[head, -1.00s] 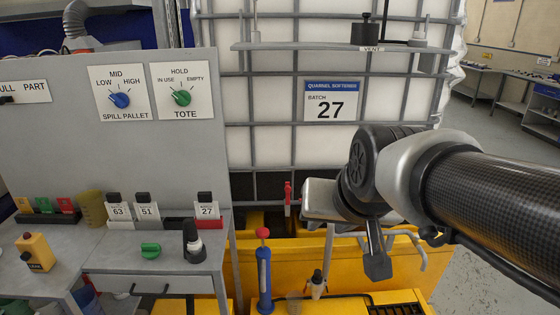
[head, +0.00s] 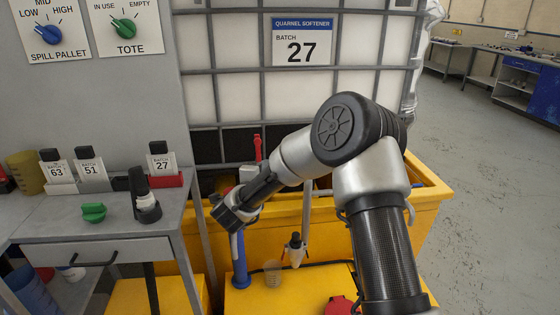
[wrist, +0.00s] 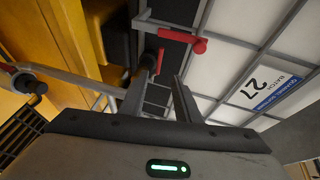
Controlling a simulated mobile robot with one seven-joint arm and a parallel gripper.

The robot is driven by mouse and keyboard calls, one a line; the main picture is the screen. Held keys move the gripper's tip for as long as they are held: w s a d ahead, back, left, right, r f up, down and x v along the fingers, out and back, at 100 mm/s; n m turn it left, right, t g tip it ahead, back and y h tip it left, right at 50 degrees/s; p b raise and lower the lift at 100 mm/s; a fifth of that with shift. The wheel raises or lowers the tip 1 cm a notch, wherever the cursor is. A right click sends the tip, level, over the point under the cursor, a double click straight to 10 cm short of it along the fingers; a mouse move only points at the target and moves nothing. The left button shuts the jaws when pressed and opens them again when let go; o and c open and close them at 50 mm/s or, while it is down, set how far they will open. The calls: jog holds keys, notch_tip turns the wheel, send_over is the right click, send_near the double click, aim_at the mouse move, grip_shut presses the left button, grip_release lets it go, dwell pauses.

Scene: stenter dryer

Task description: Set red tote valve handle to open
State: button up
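The red valve handle (head: 257,147) stands upright in front of the caged white tote (head: 330,95), low on its front, in the head view.
A yellow spill pallet (head: 400,225) surrounds the tote's base. A blue hand pump (head: 239,262) stands just below my gripper. Floor at right is clear.

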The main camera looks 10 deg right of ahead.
jog(key=b+x, duration=0.1)
jog(key=x, duration=1.6)
jog(key=shift+w+d+f+b, duration=0.1)
jog(key=shift+f+b, duration=0.05)
jog(key=shift+b, duration=0.15)
grip_shut()
